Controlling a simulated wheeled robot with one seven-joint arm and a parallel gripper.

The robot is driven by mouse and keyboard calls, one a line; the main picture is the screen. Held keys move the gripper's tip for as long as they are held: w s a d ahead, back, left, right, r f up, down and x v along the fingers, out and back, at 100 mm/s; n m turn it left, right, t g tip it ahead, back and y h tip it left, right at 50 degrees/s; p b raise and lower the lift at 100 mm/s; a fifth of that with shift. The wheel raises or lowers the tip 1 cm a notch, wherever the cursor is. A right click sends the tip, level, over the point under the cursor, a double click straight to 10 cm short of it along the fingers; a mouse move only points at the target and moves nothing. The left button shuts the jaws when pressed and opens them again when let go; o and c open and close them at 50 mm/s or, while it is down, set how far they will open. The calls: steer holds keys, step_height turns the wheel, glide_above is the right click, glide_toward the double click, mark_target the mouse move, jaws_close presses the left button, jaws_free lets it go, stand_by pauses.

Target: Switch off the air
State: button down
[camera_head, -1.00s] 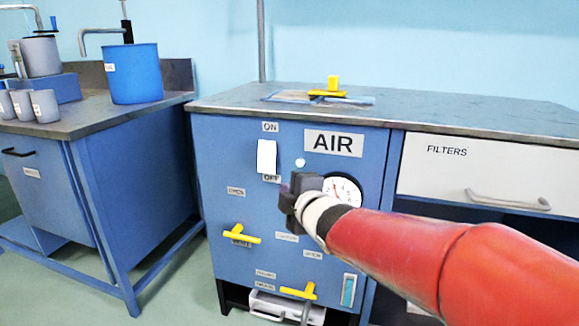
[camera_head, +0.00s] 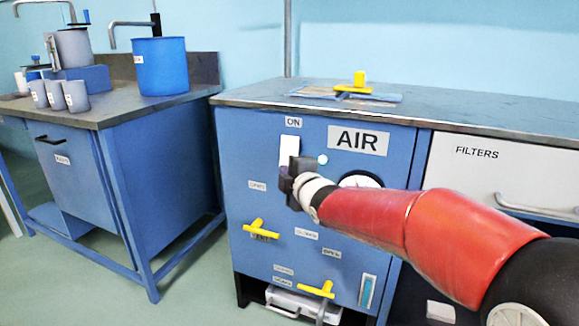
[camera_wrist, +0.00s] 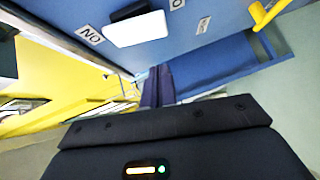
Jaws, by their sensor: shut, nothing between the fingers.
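The air panel is the blue cabinet front with the AIR sign (camera_head: 358,140). Its white rocker switch (camera_head: 289,150) sits below the ON label (camera_head: 293,122). My gripper (camera_head: 285,182) is shut and empty, in front of the switch's lower end, and hides the OFF label. I cannot tell whether it touches the switch. In the wrist view the white switch (camera_wrist: 137,28) is at the top, with the ON label (camera_wrist: 90,34) to its left. The shut fingers (camera_wrist: 157,86) point toward the panel below the switch in that picture. A pale round lamp (camera_head: 322,159) is right of the switch.
Yellow handles (camera_head: 261,229) and (camera_head: 317,289) stick out of the lower panel. The gauge (camera_head: 360,180) is partly behind my arm. A white FILTERS drawer (camera_head: 480,180) is at right. A bench (camera_head: 115,110) with a blue pot (camera_head: 162,66) stands at left.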

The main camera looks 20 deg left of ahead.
mark_target(285, 163)
steer(key=w, duration=0.2)
steer(key=w+a+p, duration=0.1)
steer(key=w+f, duration=0.1)
steer(key=w, duration=0.1)
steer(key=shift+w+a, duration=0.15)
steer(key=shift+w, duration=0.2)
steer(key=b, duration=0.2)
steer(key=shift+w+f+n+b, duration=0.2)
steer(key=shift+w+n+b, duration=0.1)
steer(key=shift+w+b, duration=0.1)
steer(key=shift+s+f, duration=0.1)
